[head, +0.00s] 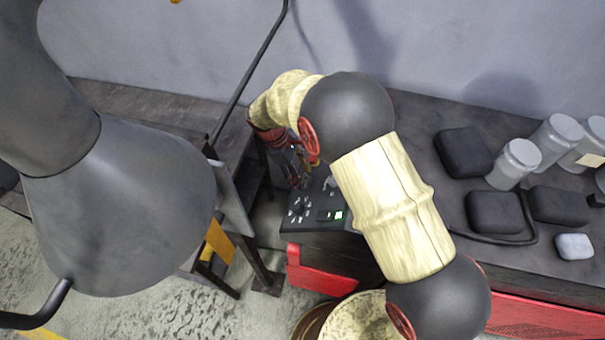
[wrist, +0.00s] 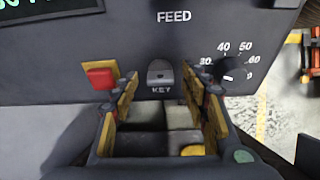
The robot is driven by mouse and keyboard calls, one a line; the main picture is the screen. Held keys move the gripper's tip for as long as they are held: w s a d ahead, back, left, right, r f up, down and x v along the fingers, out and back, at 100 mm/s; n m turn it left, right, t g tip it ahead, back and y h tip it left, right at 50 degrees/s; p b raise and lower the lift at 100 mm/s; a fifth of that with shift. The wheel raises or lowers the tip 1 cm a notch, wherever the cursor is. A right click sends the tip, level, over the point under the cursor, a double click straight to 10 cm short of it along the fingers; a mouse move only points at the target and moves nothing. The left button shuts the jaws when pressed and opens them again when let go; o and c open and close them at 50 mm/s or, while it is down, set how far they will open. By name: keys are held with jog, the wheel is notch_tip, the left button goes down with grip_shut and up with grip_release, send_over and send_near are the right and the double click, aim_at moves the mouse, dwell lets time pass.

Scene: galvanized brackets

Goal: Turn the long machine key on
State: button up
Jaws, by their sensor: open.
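A grey metal key piece (wrist: 160,71) sits on the dark control panel (wrist: 135,45) above the label KEY in the wrist view. Its length and exact turn are hard to tell. My gripper (wrist: 160,80) is open, with one yellow-and-dark finger on each side of the key and a gap on both sides. I cannot tell how deep the fingertips are relative to it. In the head view my gripper (head: 297,182) is over the panel (head: 325,203), partly behind my arm, and the key cannot be made out there.
A red square button (wrist: 100,76) is close to the left finger. A black dial (wrist: 229,70) with numbers is close to the right finger. In the head view, grey jars (head: 515,163) and dark blocks (head: 495,211) stand on the bench at right.

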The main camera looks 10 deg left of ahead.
jog(key=v, duration=1.2)
dwell(0.6)
jog(key=s+d+r+m+t+y+b, duration=0.1)
jog(key=s+d+r+m+t+b, duration=0.1)
jog(key=s+d+m+b, duration=0.2)
jog(key=s+d+r+m+t+y+b, duration=0.2)
jog(key=s+d+m+b, duration=0.3)
jog(key=s+d, duration=0.5)
jog(key=s+d+r+m+t+y+b, duration=0.1)
jog(key=s+d+m, duration=0.6)
jog(key=d, duration=0.9)
jog(key=shift+s+r+t+y+b, duration=0.3)
jog(key=shift+r+t+b, duration=0.5)
jog(key=shift+b, duration=1)
